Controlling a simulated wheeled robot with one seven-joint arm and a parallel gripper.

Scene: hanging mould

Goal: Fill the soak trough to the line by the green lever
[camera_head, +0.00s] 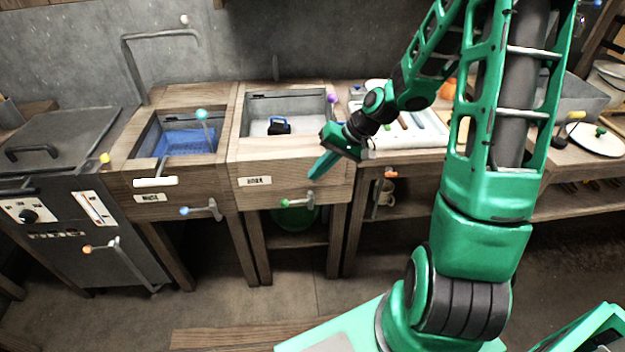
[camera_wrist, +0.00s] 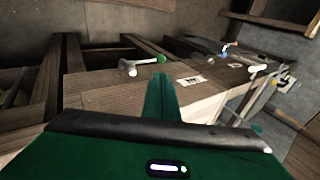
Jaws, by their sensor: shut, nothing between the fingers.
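The soak trough (camera_head: 290,148) is a wooden basin labelled SOAK with a pale inside. A small dark blue-and-black object (camera_head: 279,126) sits in it. The fill line and water level cannot be made out. The green-knobbed lever (camera_head: 287,203) is on the trough's front, below the label; it also shows in the wrist view (camera_wrist: 158,60), just beyond the fingertips. My gripper (camera_head: 314,174) is shut and empty, in front of the trough's right part, above and right of the lever. Its closed fingers show in the wrist view (camera_wrist: 163,80). I see no contact with the lever.
A left basin (camera_head: 170,177) holds blue content and has a blue-knobbed lever (camera_head: 186,211). A purple knob (camera_head: 332,98) stands at the soak trough's back right. An orange-knobbed lever (camera_head: 389,174) hangs to the right. A green bowl (camera_head: 295,220) sits under the trough.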

